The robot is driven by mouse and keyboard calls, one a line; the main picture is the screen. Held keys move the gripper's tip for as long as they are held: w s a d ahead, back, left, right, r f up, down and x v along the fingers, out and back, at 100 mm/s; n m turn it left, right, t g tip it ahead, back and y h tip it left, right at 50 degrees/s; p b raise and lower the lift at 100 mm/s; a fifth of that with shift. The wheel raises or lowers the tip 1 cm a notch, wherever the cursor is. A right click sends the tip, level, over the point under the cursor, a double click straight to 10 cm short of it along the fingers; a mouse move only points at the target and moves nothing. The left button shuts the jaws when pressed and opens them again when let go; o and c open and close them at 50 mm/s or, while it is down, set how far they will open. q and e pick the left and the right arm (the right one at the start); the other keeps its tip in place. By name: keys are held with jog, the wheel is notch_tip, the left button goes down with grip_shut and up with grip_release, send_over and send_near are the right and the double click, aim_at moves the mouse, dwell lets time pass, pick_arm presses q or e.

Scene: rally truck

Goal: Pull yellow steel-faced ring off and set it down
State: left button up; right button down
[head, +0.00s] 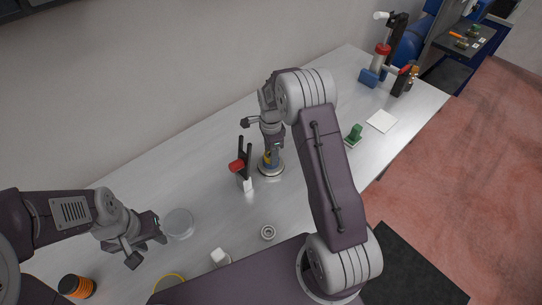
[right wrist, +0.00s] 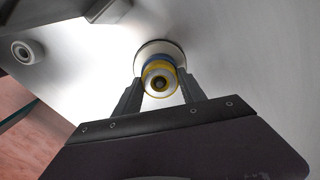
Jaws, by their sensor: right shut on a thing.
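The yellow steel-faced ring (right wrist: 160,91) sits at the near end of a short stack, with a blue ring (right wrist: 158,60) behind it and a round pale base (right wrist: 143,50) beyond. In the head view the base (head: 270,170) stands on the bench, and only a little yellow (head: 267,157) shows below my right gripper (head: 271,150). My right gripper also shows in the right wrist view (right wrist: 161,84), its fingers shut on the yellow ring from both sides. My left gripper (head: 148,243) is open and empty beside a clear round dish (head: 178,223).
A red-topped black tool (head: 241,167) stands just left of the base. A steel ring (head: 267,232), white block (head: 220,256), yellow-rimmed round thing (head: 170,280) and orange-black roll (head: 75,287) lie nearer. A green-handled thing (head: 355,134) and white square (head: 381,121) lie right. Bench left of the tool is clear.

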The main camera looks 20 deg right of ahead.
jog(key=shift+r+p, duration=1.9)
jog(key=shift+r, duration=0.45)
jog(key=shift+r, duration=0.1)
notch_tip(320, 180, up, 4)
jog(key=p, duration=0.3)
jog(key=shift+p, duration=0.35)
